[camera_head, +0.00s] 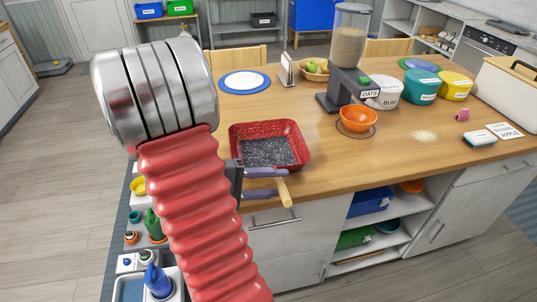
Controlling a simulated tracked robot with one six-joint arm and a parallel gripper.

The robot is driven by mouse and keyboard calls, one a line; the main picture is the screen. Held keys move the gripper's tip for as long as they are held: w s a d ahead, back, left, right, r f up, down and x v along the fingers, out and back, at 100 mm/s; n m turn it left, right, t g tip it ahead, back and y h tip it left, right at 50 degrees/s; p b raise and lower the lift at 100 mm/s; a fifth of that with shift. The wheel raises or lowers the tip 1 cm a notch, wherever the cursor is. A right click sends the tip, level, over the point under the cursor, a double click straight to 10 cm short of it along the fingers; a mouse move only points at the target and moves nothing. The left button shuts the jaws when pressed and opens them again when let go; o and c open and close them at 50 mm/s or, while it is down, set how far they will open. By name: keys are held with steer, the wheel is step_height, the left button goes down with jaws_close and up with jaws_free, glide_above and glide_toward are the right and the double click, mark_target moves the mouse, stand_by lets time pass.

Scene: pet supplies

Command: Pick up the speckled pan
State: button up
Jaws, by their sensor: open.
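The speckled pan (267,151) is a square red pan with a dark speckled inside. It sits near the front edge of the wooden counter, and its light wooden handle (286,194) sticks out past the edge toward me. My gripper (282,182) is at the handle, with two purple-grey fingers pointing right. The fingers are apart; the upper one crosses near the handle's base and the lower one ends beside the handle. I cannot tell whether they touch it. My arm hides part of the gripper's body.
An orange bowl (358,119) stands right of the pan, with an oats dispenser (346,66) behind it. A blue-rimmed plate (244,82) lies behind the pan. Tubs, including a teal one (422,87), stand farther right. The counter's front middle is clear.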

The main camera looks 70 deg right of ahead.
steer(key=shift+x, duration=2.6)
steer(key=shift+f, duration=0.15)
steer(key=shift+c, duration=0.2)
jaws_close()
steer(key=shift+w, duration=0.1)
